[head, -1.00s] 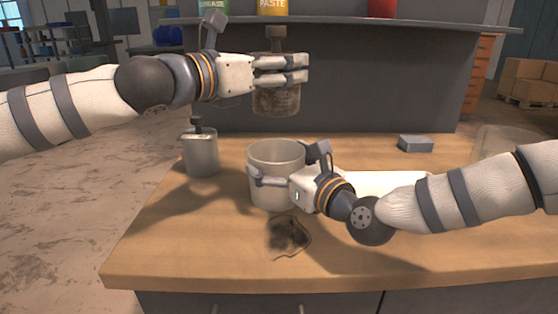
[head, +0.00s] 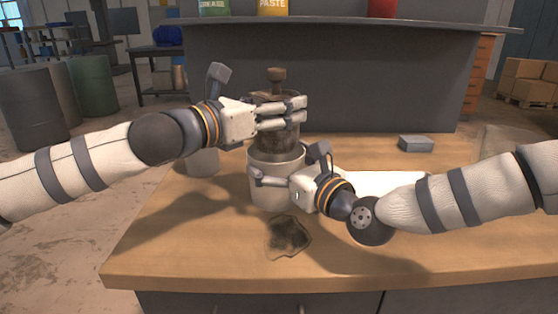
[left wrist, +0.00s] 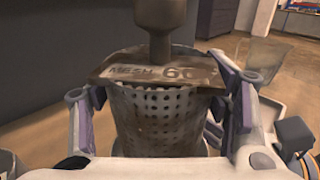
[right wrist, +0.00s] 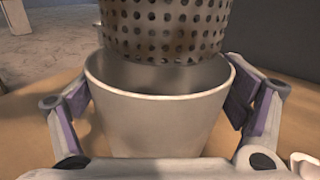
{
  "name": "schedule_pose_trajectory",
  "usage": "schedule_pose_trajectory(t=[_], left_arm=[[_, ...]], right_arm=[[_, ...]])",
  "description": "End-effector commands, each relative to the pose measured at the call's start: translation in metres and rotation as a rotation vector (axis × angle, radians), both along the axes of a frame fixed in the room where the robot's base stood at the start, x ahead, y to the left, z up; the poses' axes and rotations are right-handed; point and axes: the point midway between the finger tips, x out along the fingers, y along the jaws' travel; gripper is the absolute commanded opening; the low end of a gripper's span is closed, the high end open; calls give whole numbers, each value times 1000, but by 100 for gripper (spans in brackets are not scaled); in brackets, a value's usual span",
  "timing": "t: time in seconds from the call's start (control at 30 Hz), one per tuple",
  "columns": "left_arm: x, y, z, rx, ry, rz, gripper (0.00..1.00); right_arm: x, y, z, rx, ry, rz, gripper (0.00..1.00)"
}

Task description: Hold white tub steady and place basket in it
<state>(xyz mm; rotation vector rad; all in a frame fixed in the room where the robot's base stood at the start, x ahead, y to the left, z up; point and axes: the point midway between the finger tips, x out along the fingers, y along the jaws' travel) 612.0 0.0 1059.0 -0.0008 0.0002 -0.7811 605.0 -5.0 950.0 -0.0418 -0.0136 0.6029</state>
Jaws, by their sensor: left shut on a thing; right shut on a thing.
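The white tub (head: 276,190) stands upright on the bench, and its open mouth shows in the right wrist view (right wrist: 158,120). My right gripper (head: 256,178) is shut on the tub, with a finger on either side of it. The basket (head: 278,142) is a dirty perforated metal cylinder with a knob handle on top; its holes show in the left wrist view (left wrist: 160,115). My left gripper (head: 300,112) is shut around the basket. In the right wrist view the basket's lower end (right wrist: 165,30) is over the tub's mouth, seemingly at or just above the rim.
A dark stain or rag (head: 288,237) lies on the bench in front of the tub. A pale canister (head: 202,162) stands left of the tub, partly hidden by my left arm. A grey block (head: 415,144) lies at back right.

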Motion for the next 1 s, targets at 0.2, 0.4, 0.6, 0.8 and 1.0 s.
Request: schedule_pose_trajectory(t=[0.2,0.4,0.6,0.8,1.0], left_arm=[[0,0,-15,-1,-1,-1,30],[0,0,-27,0,-1,-1,30],[0,0,-30,-1,-2,-1,30],[0,0,-30,-1,-2,0,86],[0,0,-31,0,-1,0,93]], right_arm=[[0,0,-1,-2,1,0,61],[0,0,-1,-2,1,0,61],[0,0,-1,-2,1,0,61],[0,0,-1,-2,1,0,61],[0,0,-1,-2,1,0,61]])
